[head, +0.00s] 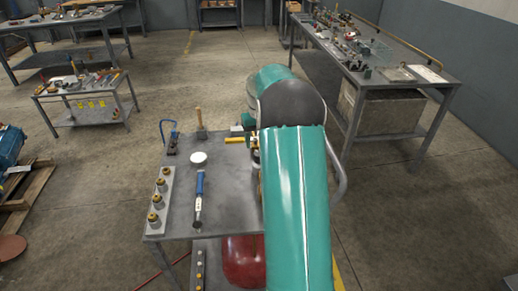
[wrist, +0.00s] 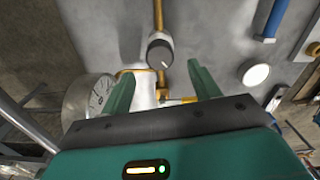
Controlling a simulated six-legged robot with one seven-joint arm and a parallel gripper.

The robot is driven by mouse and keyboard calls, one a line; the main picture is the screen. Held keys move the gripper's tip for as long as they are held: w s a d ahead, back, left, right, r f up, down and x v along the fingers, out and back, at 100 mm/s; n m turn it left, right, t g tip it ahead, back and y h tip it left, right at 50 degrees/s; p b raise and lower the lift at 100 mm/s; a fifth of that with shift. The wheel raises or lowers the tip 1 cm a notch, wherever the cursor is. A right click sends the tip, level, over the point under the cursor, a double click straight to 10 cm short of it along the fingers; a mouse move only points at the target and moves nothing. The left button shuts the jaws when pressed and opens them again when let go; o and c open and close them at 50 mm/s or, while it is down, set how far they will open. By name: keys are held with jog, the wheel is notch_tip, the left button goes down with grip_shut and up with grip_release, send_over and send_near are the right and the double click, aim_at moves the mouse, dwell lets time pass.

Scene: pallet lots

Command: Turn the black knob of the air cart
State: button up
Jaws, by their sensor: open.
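The black knob (wrist: 160,52) shows in the wrist view, just beyond and between my fingertips. It is round and dark grey with a pale mark on its face, and sits on brass pipework. My gripper (wrist: 161,75) is open, with its two green fingers apart and nothing between the tips. I cannot tell the exact gap to the knob. A round pressure gauge (wrist: 92,98) is left of the left finger. In the head view my green arm hides the knob and most of my gripper. The cart's grey top (head: 222,212) shows left of the arm.
A blue-handled tool (head: 199,195), a white disc (head: 198,158) and a rail of brass fittings (head: 159,202) lie on the cart top. The disc also shows in the wrist view (wrist: 256,74). A long workbench (head: 372,70) stands at right. Open floor lies beyond the cart.

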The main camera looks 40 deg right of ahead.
aim_at(257, 154)
notch_tip(257, 154, up, 8)
jog(key=shift+r, duration=0.2)
dwell(0.5)
jog(key=s+a+r+n+t, duration=0.1)
jog(key=s+a+r, duration=0.2)
jog(key=a, duration=0.4)
jog(key=s+a+r+t+h, duration=0.1)
jog(key=s+a+r, duration=0.1)
jog(key=a+r, duration=0.35)
jog(key=s+a+r+n, duration=0.1)
jog(key=s+a+r, duration=0.15)
jog(key=a, duration=0.65)
jog(key=s+a+f+n+t+y, duration=0.1)
jog(key=s+a+f, duration=0.4)
jog(key=s+a, duration=0.9)
jog(key=s+n+t, duration=0.1)
jog(key=s+t, duration=0.1)
jog(key=s, duration=0.1)
jog(key=shift+s+a+n+t, duration=0.15)
jog(key=shift+a+n+t, duration=0.15)
jog(key=shift+a+n, duration=0.1)
